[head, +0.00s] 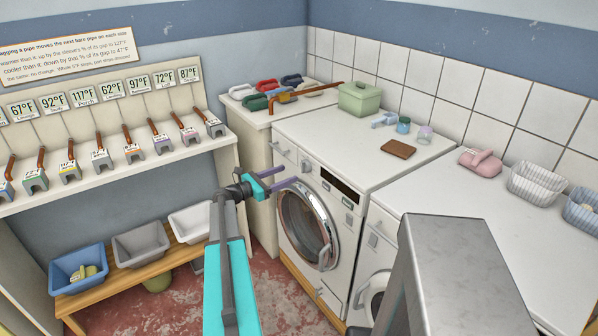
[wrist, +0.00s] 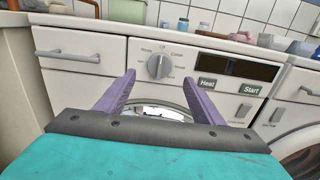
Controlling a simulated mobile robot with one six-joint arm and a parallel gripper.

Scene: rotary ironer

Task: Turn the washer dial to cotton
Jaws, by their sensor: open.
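The washer (head: 345,145) is white with a round glass door, and stands in front of my gripper. Its dial (wrist: 159,66) is a round grey knob with a raised grip bar, on the upper front panel in the wrist view. Small labels surround the dial; they are too small to read surely, and I cannot tell which one it points at. My gripper (wrist: 159,77) is open and empty, with purple fingers pointing at the panel. In the wrist view the dial shows between the fingertips, apart from both. In the head view my gripper (head: 291,175) is near the panel's left part.
A detergent drawer (wrist: 80,57) is left of the dial. A dark display (wrist: 235,67), a Heat button (wrist: 207,82) and a Start button (wrist: 250,89) are to its right. A brown pad (head: 398,148) and a green box (head: 359,98) are on top.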

